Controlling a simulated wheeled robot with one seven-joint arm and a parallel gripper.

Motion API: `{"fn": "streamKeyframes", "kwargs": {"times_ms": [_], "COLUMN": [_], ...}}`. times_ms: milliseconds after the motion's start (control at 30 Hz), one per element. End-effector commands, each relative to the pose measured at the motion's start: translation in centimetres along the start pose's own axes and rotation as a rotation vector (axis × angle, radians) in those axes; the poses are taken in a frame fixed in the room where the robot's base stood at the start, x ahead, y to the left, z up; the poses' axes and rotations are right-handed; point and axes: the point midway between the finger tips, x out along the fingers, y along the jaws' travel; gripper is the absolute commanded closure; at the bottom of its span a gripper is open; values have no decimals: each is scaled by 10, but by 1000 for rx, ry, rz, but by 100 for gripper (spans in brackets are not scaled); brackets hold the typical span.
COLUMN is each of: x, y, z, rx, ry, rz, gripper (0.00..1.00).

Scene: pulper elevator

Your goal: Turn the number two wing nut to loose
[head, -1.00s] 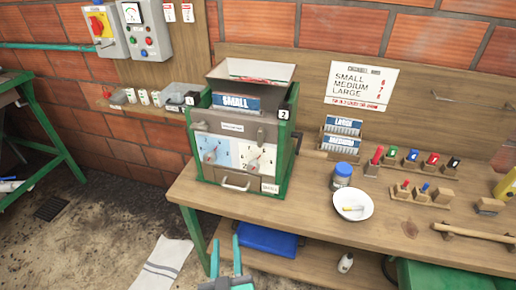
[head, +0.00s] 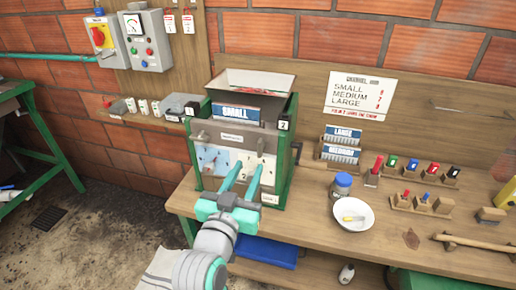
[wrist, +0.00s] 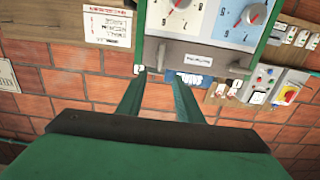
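The machine (head: 283,160) stands on the bench with a "SMALL" card on it. A small "2" label (head: 283,125) is at its upper right. A dark knob, which looks like the number two wing nut (head: 261,147), is on the right of the grey front plate. It shows beyond my fingertips in the wrist view (wrist: 162,54). The similar left knob (head: 204,136) is near the other side. My gripper (head: 248,166) is open and empty, raised before the dial panel, below the right knob. Its fingertips also show in the wrist view (wrist: 157,77). Contact cannot be told.
Two dials sit below the plate, partly hidden by my fingers. A white bowl (head: 342,222) and a jar (head: 342,185) stand on the bench (head: 310,235) to the right. Control boxes (head: 145,42) hang on the wall at left. A hopper (head: 253,83) tops the machine.

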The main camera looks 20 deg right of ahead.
Motion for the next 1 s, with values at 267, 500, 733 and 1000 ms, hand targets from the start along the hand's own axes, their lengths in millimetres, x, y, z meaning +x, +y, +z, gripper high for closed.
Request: {"fn": "streamKeyframes", "kwargs": {"times_ms": [267,500,733,1000], "x": [44,82,100,102], "y": [1,0,0,0], "z": [0,0,0,1], "rx": [-1,-1,0,0], "ry": [-1,0,0,0], "rz": [2,1,0,-1], "gripper": [67,67,67,67]}}
